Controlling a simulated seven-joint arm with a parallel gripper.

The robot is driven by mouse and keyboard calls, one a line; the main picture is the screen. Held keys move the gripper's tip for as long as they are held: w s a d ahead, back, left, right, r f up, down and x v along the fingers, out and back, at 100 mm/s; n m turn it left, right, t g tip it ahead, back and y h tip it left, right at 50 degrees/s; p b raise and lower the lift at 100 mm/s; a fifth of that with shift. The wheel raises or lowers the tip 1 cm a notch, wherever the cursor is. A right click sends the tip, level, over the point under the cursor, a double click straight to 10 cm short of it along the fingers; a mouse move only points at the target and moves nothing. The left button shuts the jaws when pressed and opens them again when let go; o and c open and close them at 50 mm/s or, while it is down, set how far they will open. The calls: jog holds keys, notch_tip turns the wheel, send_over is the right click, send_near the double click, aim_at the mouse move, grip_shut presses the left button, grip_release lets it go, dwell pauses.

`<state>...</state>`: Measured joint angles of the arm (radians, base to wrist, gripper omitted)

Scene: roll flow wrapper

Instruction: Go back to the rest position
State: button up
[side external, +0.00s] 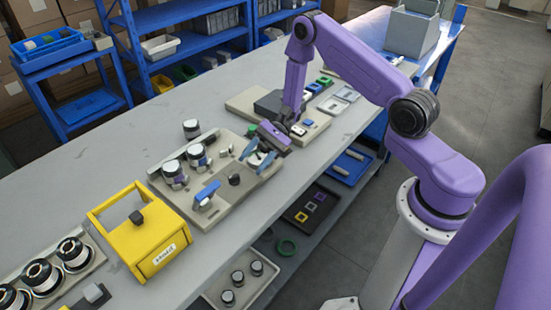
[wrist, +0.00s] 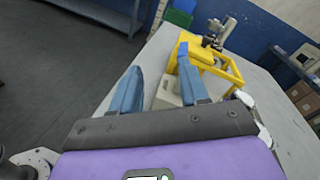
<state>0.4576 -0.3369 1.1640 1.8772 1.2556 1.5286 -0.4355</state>
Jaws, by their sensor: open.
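My gripper (side external: 258,160) is in the side external view, low over the right end of the grey wrapper plate (side external: 226,196). Its blue fingers are apart with nothing seen between them. In the wrist view my gripper (wrist: 160,92) also shows two spread blue fingers, with floor and table beyond. The plate carries several rollers with white and dark tops (side external: 197,156) and a blue-handled part (side external: 207,194). Whether a fingertip touches the plate cannot be told.
A yellow box frame (side external: 150,238) stands left of the plate; it also shows in the wrist view (wrist: 215,68). Spools (side external: 72,252) sit at the lower left. Another base with a dark block (side external: 272,104) lies behind my gripper. Bare table (side external: 120,160) runs along the far side.

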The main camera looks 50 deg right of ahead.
jog(key=s+a+r+n+g+h, duration=0.2)
jog(key=s+r+n+g+h, duration=0.1)
jog(key=s+n+h, duration=0.25)
jog(key=s+a+r+n+g+h, duration=0.1)
jog(key=s+r+n+g+h, duration=0.3)
jog(key=s, duration=0.3)
jog(key=s+d+r+n+t+h, duration=0.3)
jog(key=s+n+t, duration=0.2)
jog(key=s+n, duration=0.1)
jog(key=s+d+r+n+t+h, duration=0.4)
jog(key=s+n+t, duration=0.1)
jog(key=s+n, duration=0.1)
jog(key=shift+s+n, duration=0.15)
jog(key=shift+n, duration=0.3)
jog(key=shift+d, duration=0.1)
dwell(1.9)
